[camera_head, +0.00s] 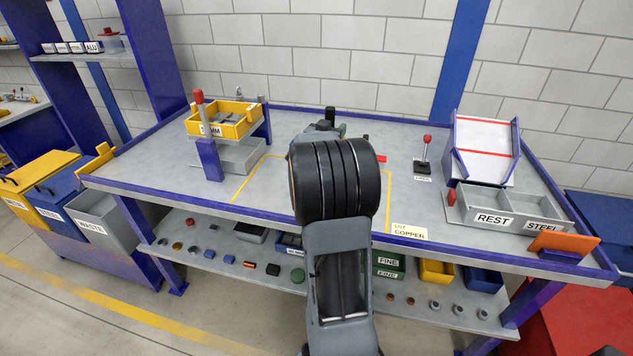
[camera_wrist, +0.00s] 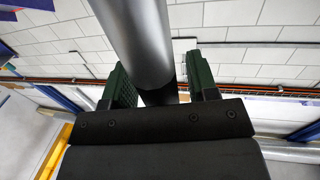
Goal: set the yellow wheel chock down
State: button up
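A small yellow angled piece (camera_head: 96,160) stands at the left end of the bench and looks like the wheel chock. It is too small to tell its exact shape or what it rests on. My gripper (camera_head: 328,123) is over the middle of the bench, well to the right of the yellow piece, and mostly hidden behind my own arm. In the wrist view my gripper's two green-padded fingers (camera_wrist: 160,88) stand apart with no yellow thing between them. A grey cylinder runs through the view behind the gap; I see no clear grip on it.
A yellow tray (camera_head: 224,124) stands on a raised stand at the left. A black-based lever (camera_head: 424,160), a white sloped panel (camera_head: 485,150) and a grey divided tray (camera_head: 510,207) stand at the right. Bins (camera_head: 100,215) flank the bench's left end. The back wall is close.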

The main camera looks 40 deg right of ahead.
grip_shut()
dwell(0.5)
